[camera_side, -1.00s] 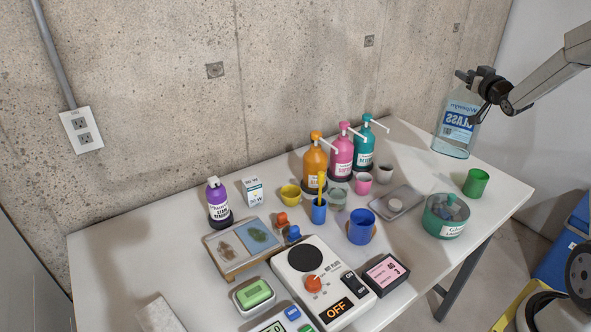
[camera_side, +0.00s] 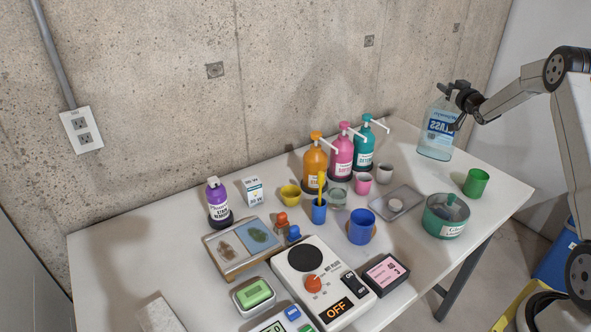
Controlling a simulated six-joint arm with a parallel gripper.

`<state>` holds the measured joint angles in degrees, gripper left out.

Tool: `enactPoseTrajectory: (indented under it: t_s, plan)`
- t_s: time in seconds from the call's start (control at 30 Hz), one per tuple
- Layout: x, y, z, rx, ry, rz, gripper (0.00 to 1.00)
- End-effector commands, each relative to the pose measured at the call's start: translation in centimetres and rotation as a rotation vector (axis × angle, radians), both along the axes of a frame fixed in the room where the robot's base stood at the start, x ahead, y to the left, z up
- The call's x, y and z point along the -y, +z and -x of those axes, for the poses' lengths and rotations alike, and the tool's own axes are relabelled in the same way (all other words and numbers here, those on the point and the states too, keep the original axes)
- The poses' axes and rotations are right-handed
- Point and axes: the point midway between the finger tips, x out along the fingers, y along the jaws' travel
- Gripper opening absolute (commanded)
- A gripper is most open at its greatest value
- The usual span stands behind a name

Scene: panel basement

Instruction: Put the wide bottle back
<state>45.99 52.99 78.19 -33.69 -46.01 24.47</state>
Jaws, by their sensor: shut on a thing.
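The wide bottle (camera_side: 436,138) is clear with pale blue contents and a blue label reading like mirrored "GLASS". It is upright at the right back of the white table. My gripper (camera_side: 458,97) is shut on its upper part, from the right. The bottle's bottom is at or just above the table's back right area; I cannot tell whether it touches. The gripper fingers are small and partly hidden against the bottle's top.
Teal (camera_side: 364,147), pink (camera_side: 341,155) and orange (camera_side: 314,163) pump bottles stand left of the bottle. A green cup (camera_side: 475,183) and a round teal container (camera_side: 446,216) stand in front. The white table (camera_side: 130,235) has free room at its left and back right.

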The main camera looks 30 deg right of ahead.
Motion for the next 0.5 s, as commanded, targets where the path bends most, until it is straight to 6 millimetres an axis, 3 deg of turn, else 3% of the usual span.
enactPoseTrajectory:
  t_s: [0.5]
  plan:
    - [0.5, -1.2, -0.8, 0.001, 0.000, 0.000, 0.00]
